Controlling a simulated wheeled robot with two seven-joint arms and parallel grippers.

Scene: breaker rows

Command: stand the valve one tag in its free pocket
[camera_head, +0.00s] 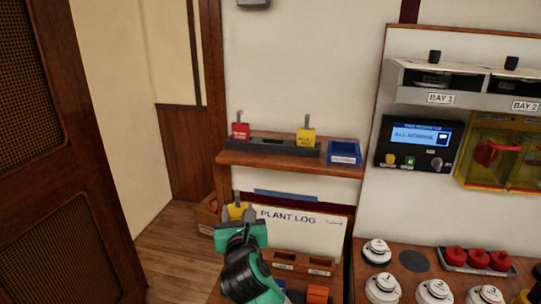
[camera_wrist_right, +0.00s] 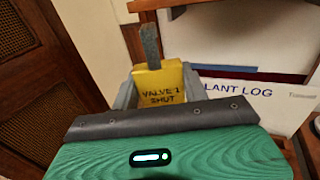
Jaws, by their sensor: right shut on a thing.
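The yellow valve one tag (camera_head: 236,211), marked "VALVE 1 SHUT" in the right wrist view (camera_wrist_right: 160,88), stands upright between the grey fingers of my right gripper (camera_head: 237,214). The right gripper is shut on it, with the tag's metal hook pointing up. It is below and left of the dark tag rack (camera_head: 270,143) on the wooden shelf, apart from it. The rack holds a red tag (camera_head: 240,131) at its left and another yellow tag (camera_head: 306,137) at its right. The middle stretch between them is empty. My left gripper is not in view.
The wooden shelf (camera_head: 290,163) also carries a blue bin (camera_head: 344,152) right of the rack. Below it a white "PLANT LOG" board (camera_head: 300,230) leans behind the gripper. A breaker panel and a bench with white discs and red knobs lie at the right.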

